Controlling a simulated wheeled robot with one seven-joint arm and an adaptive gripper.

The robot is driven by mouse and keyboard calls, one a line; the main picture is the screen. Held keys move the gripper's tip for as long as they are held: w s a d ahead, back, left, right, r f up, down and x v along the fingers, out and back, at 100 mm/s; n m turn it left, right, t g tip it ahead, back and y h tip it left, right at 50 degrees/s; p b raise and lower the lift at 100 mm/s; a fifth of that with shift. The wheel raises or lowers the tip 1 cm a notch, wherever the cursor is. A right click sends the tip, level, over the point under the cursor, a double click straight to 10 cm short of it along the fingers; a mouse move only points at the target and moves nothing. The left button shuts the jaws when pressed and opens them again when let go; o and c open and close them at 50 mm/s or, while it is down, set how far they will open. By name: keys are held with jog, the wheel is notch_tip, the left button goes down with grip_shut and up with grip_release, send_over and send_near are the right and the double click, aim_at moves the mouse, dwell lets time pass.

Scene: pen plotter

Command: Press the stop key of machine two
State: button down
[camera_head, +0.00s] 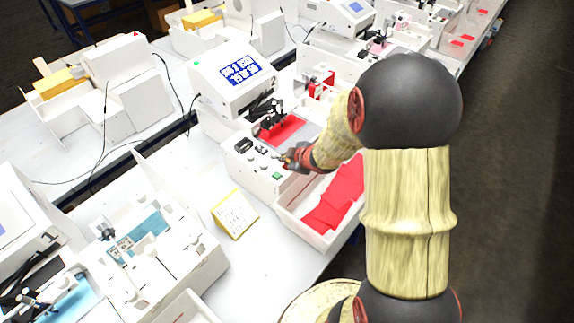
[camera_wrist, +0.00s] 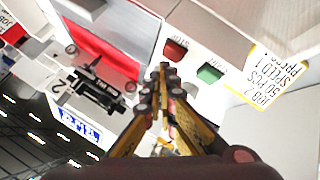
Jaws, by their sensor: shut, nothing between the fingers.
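Machine two (camera_head: 232,78) stands mid-table in the head view, with a lit blue screen, a red bed and a white front panel. The wrist view shows its number 2 (camera_wrist: 57,86). The red stop key (camera_wrist: 175,50) sits on the panel under a STOP label, beside the green start key (camera_wrist: 210,73), also visible in the head view (camera_head: 277,176). My gripper (camera_wrist: 163,70) is shut and empty, its tips just beside the red key in the wrist view. I cannot tell whether they touch. In the head view my gripper (camera_head: 284,157) is over the panel's right part and the stop key is hidden.
A white bin of red pieces (camera_head: 335,200) stands right of the panel, under my arm. A yellow-edged job card (camera_head: 235,213) stands in front; the wrist view shows its print (camera_wrist: 275,82). Another plotter (camera_head: 150,250) with blue sheets is lower left. Cables run along the table.

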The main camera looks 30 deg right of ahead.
aim_at(286, 166)
jog(key=shift+f, duration=0.35)
jog(key=shift+f+b, duration=0.45)
jog(key=shift+b, duration=0.05)
dwell(0.6)
jog(key=shift+r, duration=0.15)
jog(key=shift+r+p, duration=0.8)
jog(key=shift+p, duration=0.15)
notch_tip(286, 166, up, 5)
jog(key=p, duration=0.5)
dwell(0.6)
